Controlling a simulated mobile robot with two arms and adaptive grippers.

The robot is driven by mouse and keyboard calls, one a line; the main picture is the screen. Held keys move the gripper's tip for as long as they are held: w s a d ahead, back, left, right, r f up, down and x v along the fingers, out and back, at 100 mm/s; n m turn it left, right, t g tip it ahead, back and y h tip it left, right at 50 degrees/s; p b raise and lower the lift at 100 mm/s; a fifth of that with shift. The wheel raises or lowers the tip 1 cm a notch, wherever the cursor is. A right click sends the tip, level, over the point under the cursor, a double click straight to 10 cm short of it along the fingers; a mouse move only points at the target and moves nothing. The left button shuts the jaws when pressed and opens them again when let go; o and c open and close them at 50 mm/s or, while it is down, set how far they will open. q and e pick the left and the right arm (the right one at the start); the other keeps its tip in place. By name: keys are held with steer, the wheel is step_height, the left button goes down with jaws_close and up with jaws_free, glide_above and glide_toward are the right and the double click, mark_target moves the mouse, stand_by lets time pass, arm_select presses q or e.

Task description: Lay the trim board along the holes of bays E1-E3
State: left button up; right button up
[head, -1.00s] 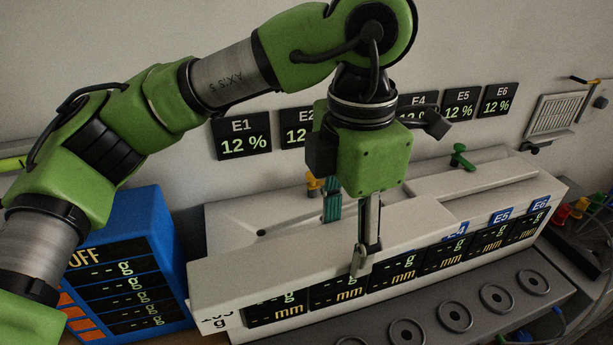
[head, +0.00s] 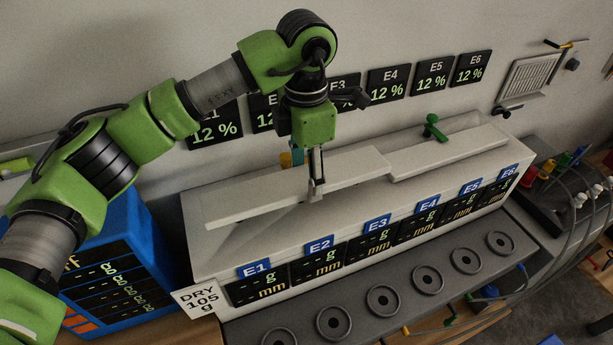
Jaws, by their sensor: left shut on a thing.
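The trim board (head: 260,203) is a long, pale, narrow board above the top of the white bay unit (head: 215,252), behind the labels E1 (head: 254,268), E2 (head: 319,245) and E3 (head: 377,223). My left gripper (head: 315,190) is shut on the board near its middle, pointing down from above. A shadow lies under the board's left part; I cannot tell whether it touches the unit. Its right end is close to a second pale board (head: 460,147) over bays E4 to E6. No holes of E1-E3 show on the top. My right gripper is not in view.
A green knob (head: 435,128) stands at the second board. A yellow-orange piece (head: 285,160) shows behind the trim board. A blue display box (head: 130,250) stands left. A grey ledge with several round rings (head: 383,300) runs in front. Cables hang at the right.

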mark_target(307, 173)
arm_select(q)
steer(key=shift+w+f, duration=0.4)
steer(key=shift+f, duration=0.1)
steer(key=f+p, duration=0.2)
steer(key=f, duration=0.1)
steer(key=shift+w+p, duration=0.2)
steer(key=shift+p, duration=0.1)
steer(key=shift+f, duration=0.2)
steer(key=shift+f, duration=0.1)
steer(key=shift+f+b, duration=0.35)
steer(key=shift+b, duration=0.25)
steer(key=o, duration=1.1)
steer(key=shift+c, duration=0.2)
steer(key=shift+r, duration=0.15)
